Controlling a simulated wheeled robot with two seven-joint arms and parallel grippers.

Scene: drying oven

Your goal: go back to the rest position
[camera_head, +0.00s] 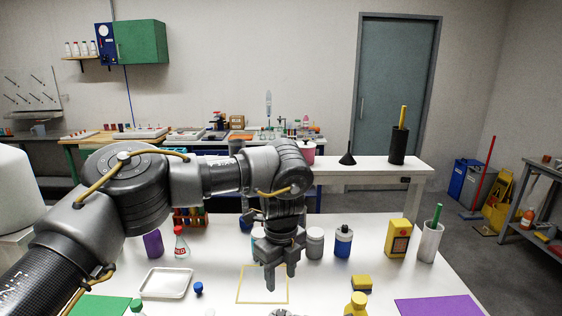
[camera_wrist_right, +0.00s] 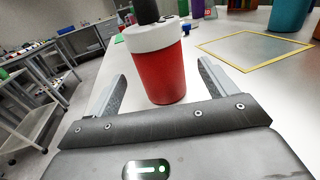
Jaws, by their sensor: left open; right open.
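My left gripper (camera_head: 281,278) hangs over the white table, fingers pointing down and apart, empty. It is above the right part of a yellow square outline (camera_head: 239,288). My right gripper (camera_wrist_right: 162,70) shows in the right wrist view with its fingers spread wide. A red container with a white rim (camera_wrist_right: 166,78) and a dark piece on top stands on the table ahead of the right gripper, between the lines of its fingers. The gap on each side looks clear. The yellow outline also shows in the right wrist view (camera_wrist_right: 250,66).
Behind the left gripper stand grey jars (camera_head: 315,243), a blue bottle (camera_head: 343,241), a yellow box (camera_head: 397,238) and a white holder with a green handle (camera_head: 430,242). A white tray (camera_head: 146,291) and blue stopper (camera_head: 198,288) lie left. A yellow bottle (camera_head: 357,304) stands front right.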

